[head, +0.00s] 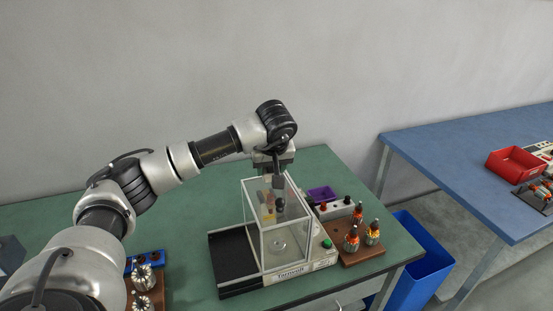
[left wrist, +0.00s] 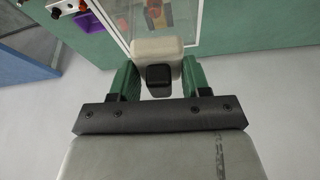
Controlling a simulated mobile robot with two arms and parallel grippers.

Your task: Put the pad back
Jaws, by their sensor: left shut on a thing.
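My left gripper (head: 273,168) reaches down at the back of a clear-walled box (head: 283,245). In the left wrist view its green fingers (left wrist: 159,80) are closed on the sides of a pale, rounded block (left wrist: 157,47) with a black knob (left wrist: 158,76). I cannot tell for certain that this block is the pad. The box's clear wall and frame (left wrist: 193,25) are just beyond the block. The held block is not clear in the head view, where the box stands partly in front. My right gripper is not in view.
The box stands on a machine with a black base (head: 232,258) on a green table (head: 190,205). A purple tray (head: 322,194) and wooden blocks with armatures (head: 367,250) are to the right. A blue bin (head: 425,250) stands below; a blue table (head: 455,140) holds a red tray (head: 514,163).

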